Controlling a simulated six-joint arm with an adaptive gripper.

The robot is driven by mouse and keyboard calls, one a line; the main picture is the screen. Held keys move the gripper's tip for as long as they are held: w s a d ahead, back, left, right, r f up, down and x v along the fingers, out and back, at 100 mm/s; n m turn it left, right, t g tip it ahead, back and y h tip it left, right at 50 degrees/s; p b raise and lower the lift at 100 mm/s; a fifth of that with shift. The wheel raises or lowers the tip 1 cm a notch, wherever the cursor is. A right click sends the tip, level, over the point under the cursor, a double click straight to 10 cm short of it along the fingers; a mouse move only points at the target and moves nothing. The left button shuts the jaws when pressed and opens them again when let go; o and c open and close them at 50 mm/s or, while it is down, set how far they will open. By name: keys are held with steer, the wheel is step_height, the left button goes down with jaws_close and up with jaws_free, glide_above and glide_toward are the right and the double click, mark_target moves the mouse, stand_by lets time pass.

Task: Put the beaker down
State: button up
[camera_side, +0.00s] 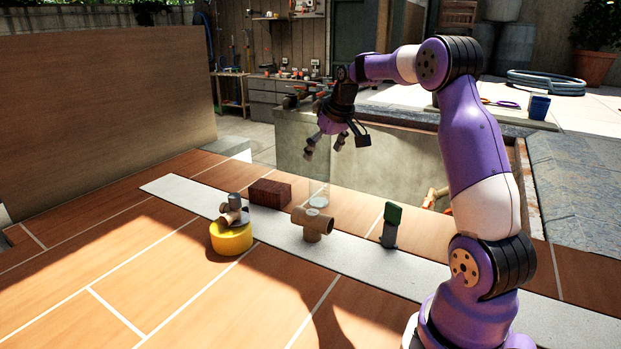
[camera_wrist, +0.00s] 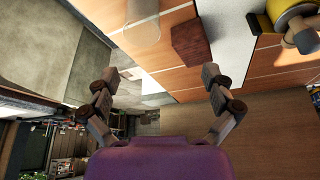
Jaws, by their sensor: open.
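The beaker (camera_side: 318,190) is clear glass with something pale near its base. It is upright in the side view, directly above or behind a brown tee-shaped pipe fitting (camera_side: 313,225); I cannot tell whether it rests on it. The wrist view shows a see-through cylinder (camera_wrist: 143,22) at its top edge, which looks like the beaker. My gripper (camera_side: 324,148) is above the beaker, apart from it. Its two fingers are spread wide with nothing between them, as the wrist view also shows (camera_wrist: 160,75).
A dark red-brown block (camera_side: 269,193) lies left of the beaker. A yellow round base (camera_side: 231,238) with a grey and tan fitting is further left. A green-topped grey object (camera_side: 390,225) stands right.

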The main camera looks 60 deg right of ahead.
steer(key=s+a+r+n, duration=0.15)
steer(key=a+r, duration=0.25)
steer(key=a, duration=0.7)
steer(key=s+a+f+n+t+y, duration=0.1)
steer(key=s+a+n, duration=0.1)
steer(key=s+a, duration=1.2)
steer(key=shift+a+f+n+y, duration=0.3)
steer(key=shift+a+f+n, duration=0.05)
steer(key=shift+a, duration=0.5)
steer(key=shift+w, duration=0.1)
